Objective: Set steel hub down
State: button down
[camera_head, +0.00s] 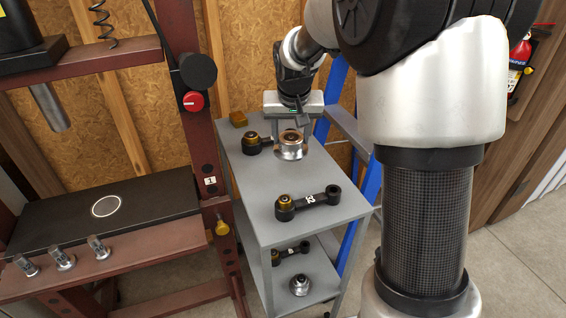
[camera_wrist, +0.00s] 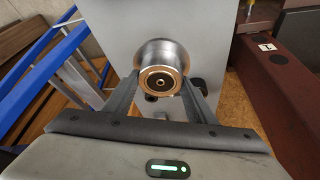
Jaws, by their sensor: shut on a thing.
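The steel hub (camera_head: 290,151) is a round silver part with a copper-coloured ring and a dark centre. It is at the grey cart's top (camera_head: 262,182), toward the far end. My gripper (camera_head: 291,140) is shut on the hub, with one finger on each side. In the wrist view the hub (camera_wrist: 160,52) sits between my fingers (camera_wrist: 160,84), its ringed face toward the camera. I cannot tell whether its underside touches the cart top or hangs just above it.
A black link arm (camera_head: 310,202) lies on the near cart top; another (camera_head: 254,144) lies left of the hub. The lower shelf holds another hub (camera_head: 299,285). A red press frame (camera_head: 187,130) stands left.

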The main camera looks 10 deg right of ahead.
jog(key=shift+w+r, duration=0.15)
jog(key=shift+w, duration=0.7)
jog(key=shift+w+f, duration=0.2)
jog(key=shift+w, duration=0.05)
jog(key=b, duration=0.2)
send_over(289, 168)
jog(key=s, duration=0.2)
jog(key=shift+w+a+f, duration=0.1)
jog(key=shift+a+f, duration=0.05)
jog(key=shift+f, duration=2.15)
jog(key=shift+a+f, duration=0.1)
jog(key=shift+f, duration=2.2)
jog(key=shift+f, duration=0.15)
jog(key=c, duration=0.8)
grip_release()
jog(key=shift+f, duration=0.1)
jog(key=shift+o, duration=0.2)
